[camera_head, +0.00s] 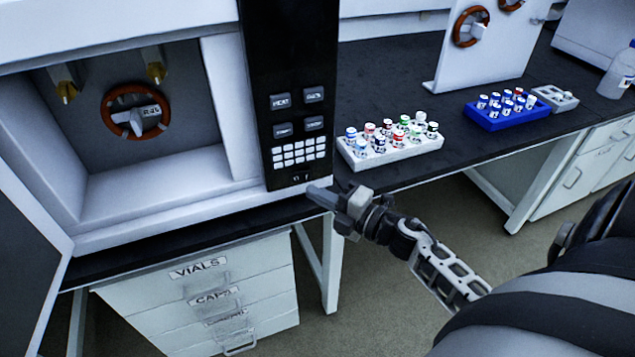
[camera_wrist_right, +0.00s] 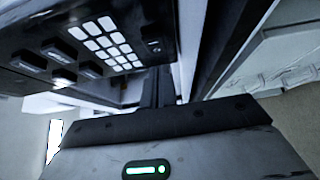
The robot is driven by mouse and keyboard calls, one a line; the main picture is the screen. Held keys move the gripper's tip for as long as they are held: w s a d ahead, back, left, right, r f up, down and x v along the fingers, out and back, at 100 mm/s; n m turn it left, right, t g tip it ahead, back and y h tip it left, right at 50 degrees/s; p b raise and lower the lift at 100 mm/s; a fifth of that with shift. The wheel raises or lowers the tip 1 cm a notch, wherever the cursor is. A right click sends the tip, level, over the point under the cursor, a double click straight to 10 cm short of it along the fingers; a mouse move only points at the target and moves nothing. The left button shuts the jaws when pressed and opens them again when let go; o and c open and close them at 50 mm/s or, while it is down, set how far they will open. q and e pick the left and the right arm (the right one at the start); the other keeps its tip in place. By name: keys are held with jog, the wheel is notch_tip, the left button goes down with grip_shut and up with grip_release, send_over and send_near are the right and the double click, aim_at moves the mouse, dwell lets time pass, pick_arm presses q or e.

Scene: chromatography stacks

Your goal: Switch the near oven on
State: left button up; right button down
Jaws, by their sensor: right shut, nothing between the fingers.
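The near oven (camera_head: 155,205) stands at the left with its door open. A coil on a red-brown ring (camera_head: 137,110) shows inside its chamber. Its black control panel (camera_head: 291,80) has labelled buttons, a white keypad (camera_head: 299,153) and a small switch marking (camera_head: 300,178) at the bottom. My right gripper (camera_head: 318,196) is shut and empty, its tips just below and right of that marking; I cannot tell whether they touch the oven. In the right wrist view the shut fingers (camera_wrist_right: 160,88) point toward the panel (camera_wrist_right: 75,50), close to its lower end. My left gripper is out of view.
A white rack of vials (camera_head: 392,150) and a blue rack (camera_head: 507,110) stand on the dark bench (camera_head: 385,80). A white panel with coils (camera_head: 480,60) stands behind. A drawer cabinet (camera_head: 215,295) is under the oven. Floor is clear between the bench legs.

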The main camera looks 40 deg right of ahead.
aim_at(301, 178)
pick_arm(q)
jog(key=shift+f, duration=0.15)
pick_arm(e)
jog(key=shift+w+d, duration=0.35)
jog(key=shift+w, duration=0.25)
jog(key=shift+w+d, duration=0.3)
jog(key=shift+w, duration=0.3)
